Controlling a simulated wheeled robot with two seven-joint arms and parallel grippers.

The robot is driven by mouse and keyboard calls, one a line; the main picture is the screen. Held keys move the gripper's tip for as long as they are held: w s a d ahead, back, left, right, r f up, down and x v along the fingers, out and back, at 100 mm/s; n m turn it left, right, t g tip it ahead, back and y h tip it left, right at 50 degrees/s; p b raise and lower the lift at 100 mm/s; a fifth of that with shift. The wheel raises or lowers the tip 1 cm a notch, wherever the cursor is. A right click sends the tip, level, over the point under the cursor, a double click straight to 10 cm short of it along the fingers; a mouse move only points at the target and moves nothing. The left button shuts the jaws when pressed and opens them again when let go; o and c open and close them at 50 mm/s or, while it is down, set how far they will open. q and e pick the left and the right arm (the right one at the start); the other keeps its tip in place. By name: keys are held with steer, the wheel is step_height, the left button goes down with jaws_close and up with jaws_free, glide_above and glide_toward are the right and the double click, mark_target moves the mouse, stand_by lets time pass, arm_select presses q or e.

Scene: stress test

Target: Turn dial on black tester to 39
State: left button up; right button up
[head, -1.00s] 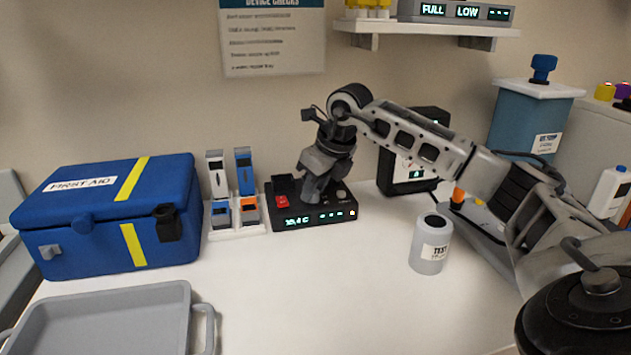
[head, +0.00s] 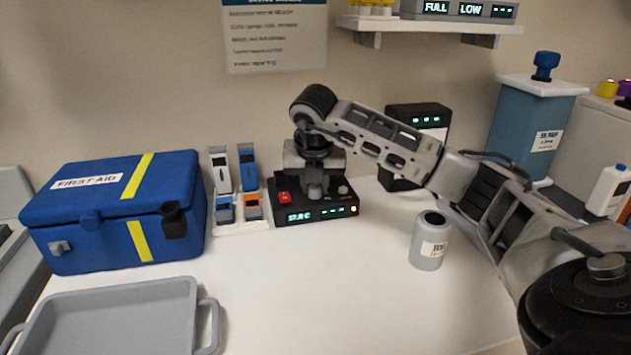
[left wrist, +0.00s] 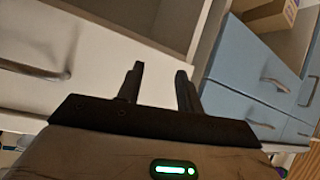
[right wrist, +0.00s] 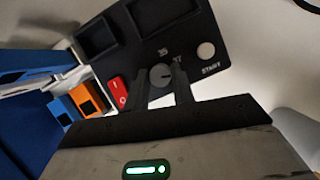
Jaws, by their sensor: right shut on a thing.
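The black tester (head: 345,209) sits on the white counter near the wall. Its lit display (head: 299,216) seems to read 37.8 C, but the digits are small. My right gripper (head: 316,190) points down onto the tester's top. In the right wrist view, its fingers (right wrist: 165,84) are shut on the round grey dial (right wrist: 161,75), between the red switch (right wrist: 118,91) and the white START button (right wrist: 206,50). Parts of the dial markings are hidden. My left gripper (left wrist: 159,72) is open and empty, in front of drawers and away from the tester.
A white stand with several blue and orange devices (head: 248,170) is close left of the tester. The blue first aid box (head: 100,225) and grey tray (head: 110,310) lie further left. A grey jar (head: 428,245) stands right. The counter's front middle is clear.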

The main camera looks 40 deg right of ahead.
steer(key=shift+w+m, duration=0.1)
steer(key=shift+m, duration=0.6)
arm_select(q)
steer(key=shift+s, duration=0.1)
arm_select(e)
steer(key=shift+h, duration=0.3)
arm_select(q)
steer(key=shift+s+f, duration=0.1)
arm_select(e)
steer(key=o, duration=1)
arm_select(q)
steer(key=p, duration=0.2)
steer(key=r+p, duration=0.1)
steer(key=p, duration=0.1)
steer(key=shift+a+r+m, duration=0.2)
steer(key=shift+a+m, duration=0.15)
steer(key=shift+m, duration=0.05)
arm_select(e)
steer(key=v, duration=1.6)
steer(key=shift+w+r, duration=0.1)
steer(key=shift+w, duration=0.15)
arm_select(q)
steer(key=shift+s+f, duration=0.1)
